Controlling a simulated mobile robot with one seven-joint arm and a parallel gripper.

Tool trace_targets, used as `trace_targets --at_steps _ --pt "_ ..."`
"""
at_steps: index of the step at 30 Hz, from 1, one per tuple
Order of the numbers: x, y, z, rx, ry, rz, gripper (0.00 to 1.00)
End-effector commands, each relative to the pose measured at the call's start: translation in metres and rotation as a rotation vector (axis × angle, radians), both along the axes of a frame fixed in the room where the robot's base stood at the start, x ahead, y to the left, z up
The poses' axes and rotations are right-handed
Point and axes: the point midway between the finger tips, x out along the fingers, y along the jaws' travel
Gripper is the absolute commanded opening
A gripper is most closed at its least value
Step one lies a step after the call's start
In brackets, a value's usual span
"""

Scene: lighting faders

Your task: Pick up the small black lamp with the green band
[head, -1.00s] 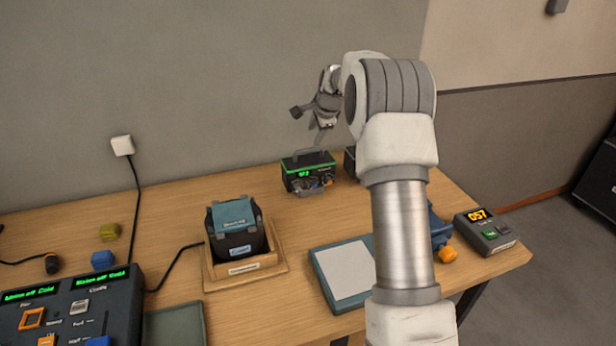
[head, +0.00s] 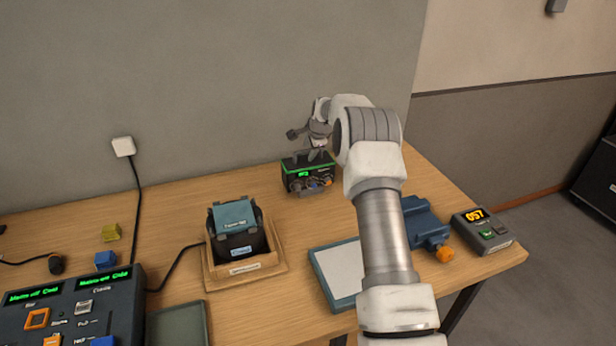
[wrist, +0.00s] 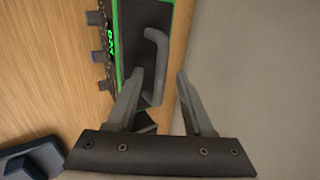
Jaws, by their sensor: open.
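The small black lamp with the green band (head: 292,178) stands upright at the back of the wooden table, near the wall. Its front carries a green display and several small knobs. In the wrist view the lamp (wrist: 130,40) shows its dark top, green edge and a grey bar handle (wrist: 158,60). My gripper (head: 316,150) is just above the lamp. In the wrist view my open gripper (wrist: 158,85) has its two fingers on either side of the handle's near end. I cannot tell whether a finger touches it.
A black-and-teal device (head: 235,228) sits in a wooden tray (head: 262,268) in front of the lamp. A pale pad (head: 338,272), a blue clamp-like object (head: 425,225) and a display box (head: 483,232) lie to the right. A control console (head: 75,300) is at front left.

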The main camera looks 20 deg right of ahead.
Motion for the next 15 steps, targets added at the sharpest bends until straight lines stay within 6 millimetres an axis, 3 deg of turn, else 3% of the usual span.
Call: trace_targets --at_steps 8,15 --pt "0.0016 0.0002 -0.0017 0.0 -0.001 0.0 0.52" --pt "0.0015 0.0002 -0.0017 0.0 -0.001 0.0 0.1"
